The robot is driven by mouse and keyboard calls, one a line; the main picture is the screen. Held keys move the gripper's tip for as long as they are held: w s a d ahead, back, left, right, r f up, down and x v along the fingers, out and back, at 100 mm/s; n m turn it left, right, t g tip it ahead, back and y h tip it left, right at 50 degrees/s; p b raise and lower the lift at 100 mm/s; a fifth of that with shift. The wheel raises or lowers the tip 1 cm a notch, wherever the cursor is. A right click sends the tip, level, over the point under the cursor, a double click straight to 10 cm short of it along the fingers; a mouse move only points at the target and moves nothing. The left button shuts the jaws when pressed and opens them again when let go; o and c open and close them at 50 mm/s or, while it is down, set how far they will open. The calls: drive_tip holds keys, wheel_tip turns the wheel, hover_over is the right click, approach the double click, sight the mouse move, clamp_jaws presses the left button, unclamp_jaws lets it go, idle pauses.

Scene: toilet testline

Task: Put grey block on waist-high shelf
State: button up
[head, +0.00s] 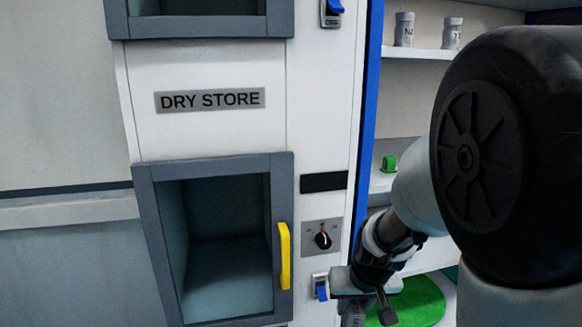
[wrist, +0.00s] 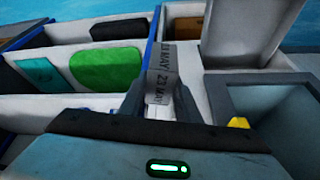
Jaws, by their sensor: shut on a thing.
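The grey block (wrist: 161,82) is between the fingers of my gripper (wrist: 158,102) in the wrist view. It carries printed lettering that reads like "23 MAY". In the head view my gripper (head: 362,287) is low, in front of the open shelf unit's left edge, and a small part of the grey block (head: 354,313) shows beneath it. The open unit's middle shelf (head: 383,182) bears a small green object (head: 389,163). A lower shelf (head: 440,257) is partly hidden by my arm. I cannot tell which shelf is the waist-high one.
Two labelled jars (head: 404,29) stand on the upper shelf (head: 425,54). A green round patch (head: 420,300) lies low in the unit. Left is the DRY STORE cabinet (head: 210,99) with an empty-looking compartment (head: 228,245) and yellow handle (head: 285,255). A blue edge (head: 366,100) borders the shelves.

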sight(357, 306)
drive_tip(key=p+v, duration=0.3)
drive_tip(key=p, duration=0.3)
drive_tip(key=shift+w+r, duration=0.15)
drive_tip(key=shift+r, duration=0.05)
drive_tip(key=p, duration=0.2)
drive_tip(key=shift+s+d+r+p, duration=0.15)
drive_tip(key=shift+s+r+p, duration=0.1)
drive_tip(key=shift+s+p, duration=0.1)
drive_tip(key=shift+s+f+p, duration=0.1)
drive_tip(key=shift+s+p, duration=0.1)
drive_tip(key=shift+p, duration=0.2)
